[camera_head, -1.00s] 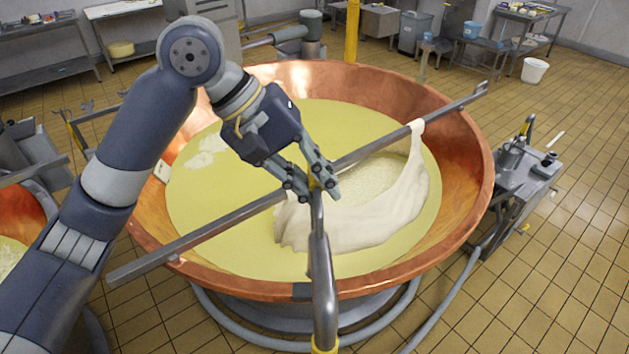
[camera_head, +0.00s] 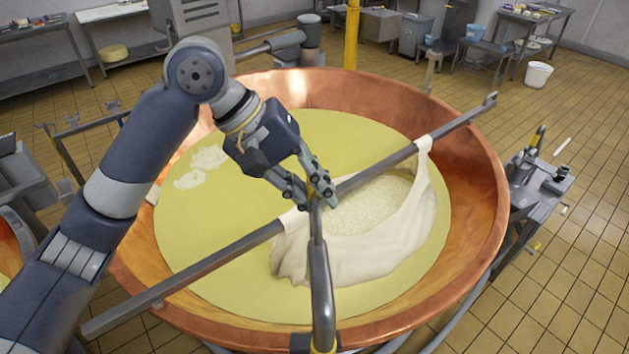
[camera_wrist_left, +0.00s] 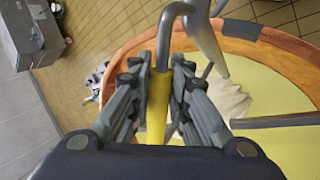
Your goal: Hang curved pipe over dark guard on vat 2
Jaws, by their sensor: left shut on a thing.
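My left gripper (camera_head: 318,198) is shut on the curved pipe (camera_head: 321,285), above the large copper vat (camera_head: 484,170). In the head view the grey pipe runs from the fingers down toward the near rim, with a yellow band low on it. In the left wrist view my left gripper (camera_wrist_left: 160,85) grips a yellow length of the pipe (camera_wrist_left: 157,108), and its grey end bends over beyond the fingers. The dark guard (camera_head: 300,342) is on the near rim, just left of the pipe; it also shows in the left wrist view (camera_wrist_left: 241,29). Contact between them cannot be told. My right gripper is out of view.
A long metal bar (camera_head: 215,262) lies across the vat, with a pale cloth (camera_head: 345,255) hanging from it into the yellow contents. A metal stand (camera_head: 535,185) is right of the vat. Tables and a white bucket (camera_head: 537,73) stand farther back on open tiled floor.

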